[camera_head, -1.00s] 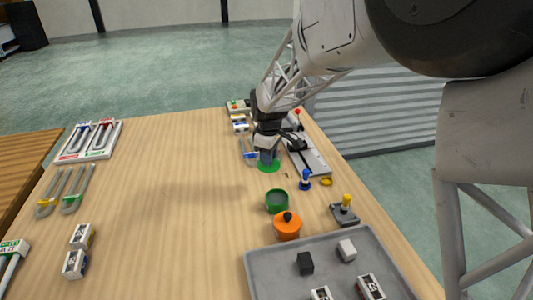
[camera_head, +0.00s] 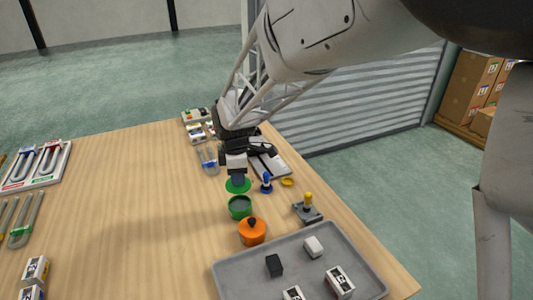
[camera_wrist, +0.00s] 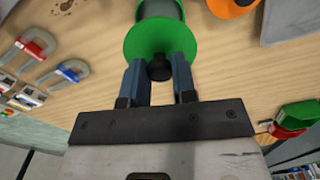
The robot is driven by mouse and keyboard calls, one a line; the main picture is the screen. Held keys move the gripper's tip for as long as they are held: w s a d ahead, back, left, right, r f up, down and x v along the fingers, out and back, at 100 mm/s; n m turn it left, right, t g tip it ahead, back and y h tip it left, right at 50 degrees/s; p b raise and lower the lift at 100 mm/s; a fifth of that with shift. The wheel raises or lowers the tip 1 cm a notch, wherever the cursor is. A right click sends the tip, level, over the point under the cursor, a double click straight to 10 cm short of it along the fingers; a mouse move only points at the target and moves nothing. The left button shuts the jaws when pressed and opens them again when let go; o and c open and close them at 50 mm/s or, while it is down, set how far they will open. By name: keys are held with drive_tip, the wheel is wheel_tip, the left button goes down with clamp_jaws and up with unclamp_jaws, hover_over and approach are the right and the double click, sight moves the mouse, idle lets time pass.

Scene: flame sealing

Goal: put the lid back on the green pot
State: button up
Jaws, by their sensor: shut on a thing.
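The green lid (camera_head: 238,187) is a flat disc with a dark knob. My gripper (camera_head: 237,179) is shut on that knob, and the wrist view shows the knob between both fingers (camera_wrist: 160,68). The lid (camera_wrist: 148,45) hangs level, just beyond the open green pot (camera_head: 240,208) in the head view. In the wrist view the lid partly covers the pot (camera_wrist: 160,8). The lid seems to be apart from the pot's rim; the exact height gap is hard to tell.
An orange pot (camera_head: 252,232) with a dark knob stands close in front of the green pot. A grey tray (camera_head: 230,283) lies in front. The table's left middle is clear.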

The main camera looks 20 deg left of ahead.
drive_tip(key=shift+f, duration=0.2)
drive_tip(key=shift+f, duration=3)
drive_tip(key=shift+f, duration=0.2)
idle(0.4)
drive_tip(key=o, duration=1.5)
drive_tip(key=shift+c, duration=0.2)
drive_tip(key=shift+r, duration=0.2)
drive_tip(key=shift+r, duration=3.3)
